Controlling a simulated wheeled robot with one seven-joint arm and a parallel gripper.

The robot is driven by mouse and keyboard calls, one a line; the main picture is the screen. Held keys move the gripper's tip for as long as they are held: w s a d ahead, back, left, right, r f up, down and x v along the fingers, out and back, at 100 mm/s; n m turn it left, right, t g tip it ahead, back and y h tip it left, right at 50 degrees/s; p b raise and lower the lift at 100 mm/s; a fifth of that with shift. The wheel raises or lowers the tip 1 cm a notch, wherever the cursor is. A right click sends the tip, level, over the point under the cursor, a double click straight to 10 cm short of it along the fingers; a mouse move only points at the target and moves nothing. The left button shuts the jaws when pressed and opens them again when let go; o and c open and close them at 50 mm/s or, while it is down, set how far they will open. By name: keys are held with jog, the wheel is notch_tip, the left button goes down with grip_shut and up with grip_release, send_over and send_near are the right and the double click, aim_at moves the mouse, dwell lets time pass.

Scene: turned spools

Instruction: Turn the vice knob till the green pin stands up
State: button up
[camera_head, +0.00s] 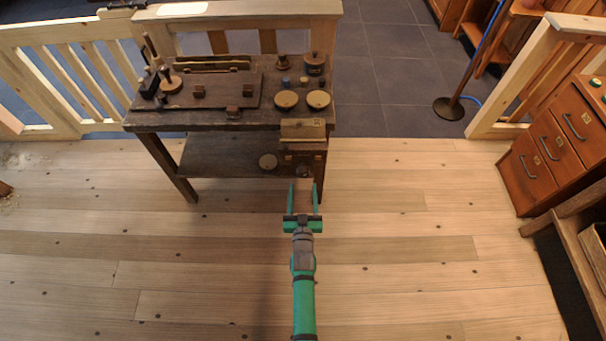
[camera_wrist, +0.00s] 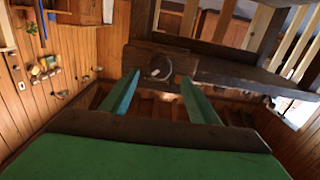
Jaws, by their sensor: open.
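The vice (camera_head: 303,131) is a brown wooden block at the front right corner of the dark workbench. Its round dark knob (camera_head: 303,171) is on the front, just beyond my gripper. In the wrist view the knob (camera_wrist: 158,67) lies between and beyond the fingertips, with a small pale mark on its face. My gripper (camera_head: 303,187) has green fingers and is open and empty, in line with the knob. In the wrist view its fingers (camera_wrist: 160,79) spread to either side of the knob, with no clear contact. I cannot make out a green pin in either view.
The workbench (camera_head: 225,121) carries two round tan-topped pieces (camera_head: 302,100), a dark pot (camera_head: 315,63) and a board with wooden parts. A lower shelf (camera_head: 215,155) is under it. A drawer cabinet (camera_head: 550,150) stands at the right. The wooden floor around my arm is clear.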

aim_at(303, 175)
jog(key=w, duration=0.7)
jog(key=shift+w, duration=0.25)
jog(key=shift+c, duration=0.2)
jog(key=c, duration=1)
